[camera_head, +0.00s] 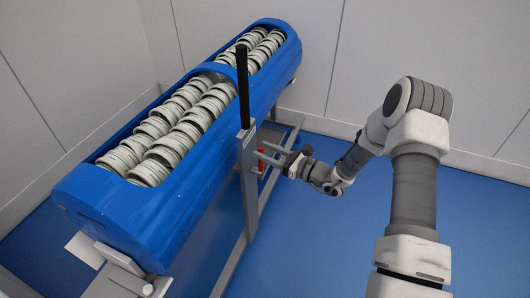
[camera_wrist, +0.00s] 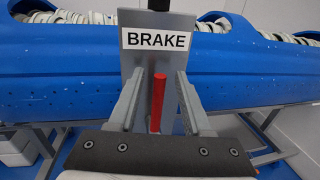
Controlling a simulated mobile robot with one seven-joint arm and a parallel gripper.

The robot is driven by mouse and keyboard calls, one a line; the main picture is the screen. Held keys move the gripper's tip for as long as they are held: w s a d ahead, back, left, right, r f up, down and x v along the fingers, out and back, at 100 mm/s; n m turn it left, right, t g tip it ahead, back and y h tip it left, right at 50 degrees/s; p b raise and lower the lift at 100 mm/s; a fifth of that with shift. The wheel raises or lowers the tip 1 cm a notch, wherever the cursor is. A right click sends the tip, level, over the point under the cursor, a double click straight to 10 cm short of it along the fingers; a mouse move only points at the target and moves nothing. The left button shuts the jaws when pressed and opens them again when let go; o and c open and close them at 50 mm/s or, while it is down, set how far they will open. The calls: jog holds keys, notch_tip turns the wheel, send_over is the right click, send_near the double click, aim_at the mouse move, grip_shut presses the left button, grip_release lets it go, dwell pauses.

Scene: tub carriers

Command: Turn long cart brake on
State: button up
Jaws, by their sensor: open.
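The long cart (camera_head: 215,165) has a blue rounded tub filled with pale round rolls and stands on a grey frame. A grey upright plate (camera_head: 247,175) with a black post above it stands at its near side. In the wrist view this plate (camera_wrist: 185,28) bears a "BRAKE" label. A red brake lever (camera_wrist: 158,103) stands upright below the label. My gripper (camera_wrist: 158,98) is open, with one finger on each side of the red lever, and both fingers look apart from it. In the head view my gripper (camera_head: 266,155) is at the plate, where only a bit of red shows.
Grey frame rails (camera_head: 230,265) run low along the cart. White walls stand close behind and left. Blue floor (camera_head: 330,240) is clear at the near right.

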jog(key=shift+w+a, duration=0.1)
grip_shut()
dwell(1.4)
